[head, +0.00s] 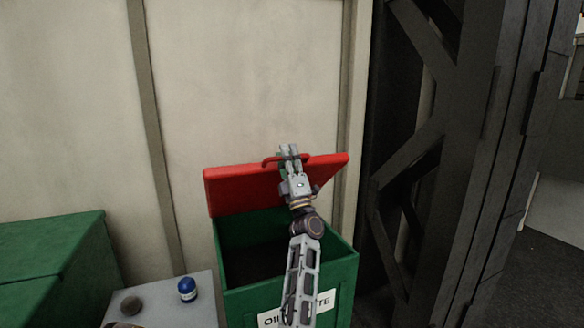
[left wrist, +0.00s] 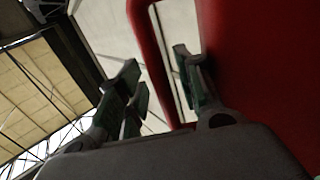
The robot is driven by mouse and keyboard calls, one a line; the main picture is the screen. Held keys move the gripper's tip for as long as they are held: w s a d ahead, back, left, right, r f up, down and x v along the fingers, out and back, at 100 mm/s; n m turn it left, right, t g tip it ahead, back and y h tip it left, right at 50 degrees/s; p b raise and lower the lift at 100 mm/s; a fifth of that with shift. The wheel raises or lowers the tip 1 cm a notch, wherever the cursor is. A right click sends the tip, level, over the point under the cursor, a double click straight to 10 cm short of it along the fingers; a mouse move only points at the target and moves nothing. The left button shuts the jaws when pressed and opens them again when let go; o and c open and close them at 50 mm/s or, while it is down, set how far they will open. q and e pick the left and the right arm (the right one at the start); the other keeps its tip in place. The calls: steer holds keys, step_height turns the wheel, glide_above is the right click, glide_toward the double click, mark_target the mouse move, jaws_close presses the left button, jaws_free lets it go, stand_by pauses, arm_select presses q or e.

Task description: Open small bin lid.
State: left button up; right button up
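The small bin is a green box (head: 340,272) with a white label partly hidden by my left arm. Its red lid (head: 235,188) is swung up and leans back towards the wall, so the dark inside of the bin shows. A red handle (head: 268,162) is on the lid's upper edge. My left gripper (head: 289,151) is at this handle. In the left wrist view its fingers (left wrist: 158,88) stand apart, with the red handle bar (left wrist: 150,50) between them and the lid (left wrist: 265,80) on the right. My right gripper is out of view.
A grey stand (head: 165,308) left of the bin carries a blue container (head: 187,290) and a dark round object (head: 131,306). A larger green bin (head: 50,255) is at the far left. A pale wall (head: 245,80) is behind; a dark steel frame (head: 425,150) stands right.

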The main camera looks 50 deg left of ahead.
arm_select(q)
steer(key=d, duration=0.1)
steer(key=s+d+f+b, duration=0.1)
steer(key=d, duration=0.1)
steer(key=shift+s+d+f, duration=0.3)
steer(key=shift+s+f, duration=0.05)
stand_by(0.5)
stand_by(0.3)
steer(key=shift+r, duration=0.1)
